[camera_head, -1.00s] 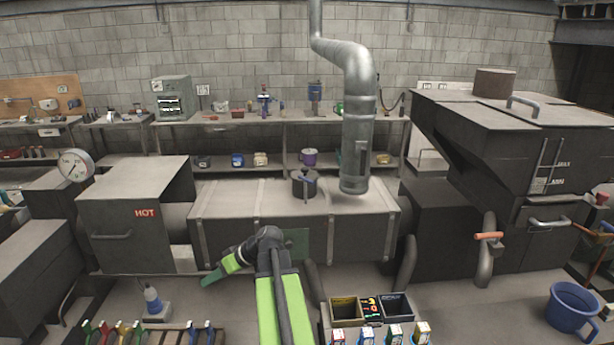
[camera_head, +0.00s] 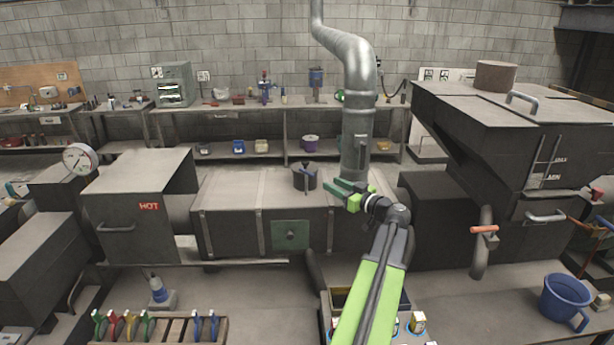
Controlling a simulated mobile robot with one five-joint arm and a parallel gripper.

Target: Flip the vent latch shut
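My gripper (camera_head: 334,186), with green fingers, points left in front of the lower end of the grey vertical duct. Its fingertips are a little right of a short dark round vent (camera_head: 298,181) on top of the long grey box. The vent carries a small blue-grey lever (camera_head: 308,174), which may be the vent latch; it looks upright and apart from my fingers. Whether the fingers are open or shut is too small to tell. A green square plate (camera_head: 290,235) with a small knob sits on the box's front. My gripper hides part of the box top.
The metal duct (camera_head: 357,130) hangs close behind my gripper. A dark box marked HOT (camera_head: 137,215) stands left and a large hopper (camera_head: 480,130) right. A rack of coloured handles (camera_head: 160,328) and a blue bucket (camera_head: 567,300) are in front.

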